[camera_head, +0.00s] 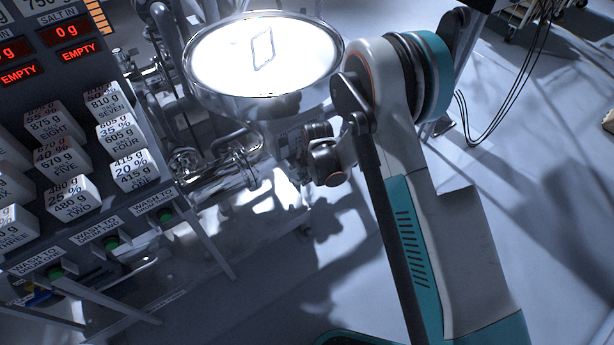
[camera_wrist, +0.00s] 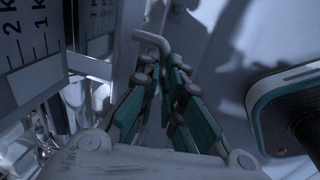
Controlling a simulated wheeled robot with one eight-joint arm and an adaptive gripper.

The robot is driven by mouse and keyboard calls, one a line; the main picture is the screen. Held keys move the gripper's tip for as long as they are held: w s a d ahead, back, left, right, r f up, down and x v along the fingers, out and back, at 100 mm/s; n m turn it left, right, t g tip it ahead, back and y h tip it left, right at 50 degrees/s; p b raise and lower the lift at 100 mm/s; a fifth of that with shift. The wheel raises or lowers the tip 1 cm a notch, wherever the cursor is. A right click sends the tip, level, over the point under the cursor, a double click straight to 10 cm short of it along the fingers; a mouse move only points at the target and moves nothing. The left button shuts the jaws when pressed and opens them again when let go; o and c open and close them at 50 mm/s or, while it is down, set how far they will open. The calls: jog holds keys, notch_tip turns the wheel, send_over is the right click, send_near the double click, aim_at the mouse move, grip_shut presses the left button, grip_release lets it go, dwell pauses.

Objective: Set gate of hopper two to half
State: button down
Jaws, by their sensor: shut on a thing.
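A large round metal hopper (camera_head: 263,92), its top bright white, stands at the top middle of the head view. I cannot read a number on it. My gripper (camera_head: 303,150) is just below the hopper, partly hidden by my own wrist. In the wrist view my gripper (camera_wrist: 167,75) has its fingers closed in around a pale bent metal handle (camera_wrist: 152,38), which looks like a gate lever. The handle's bend sticks out past the fingertips. Its lower part is hidden between the fingers, and the gate's position cannot be read.
A panel of several labelled white blocks (camera_head: 70,160) with red EMPTY displays (camera_head: 72,30) stands at the left. Pipework (camera_head: 215,170) runs between panel and hopper. A graduated scale plate (camera_wrist: 28,50) is close left of my gripper. The floor at right is mostly clear.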

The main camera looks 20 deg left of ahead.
jog(key=c, duration=1.7)
grip_release()
jog(key=shift+f, duration=0.1)
jog(key=r, duration=0.4)
jog(key=s+d+r, duration=0.1)
jog(key=r, duration=0.6)
jog(key=shift+s+d+r, duration=0.25)
jog(key=shift+d+r, duration=0.15)
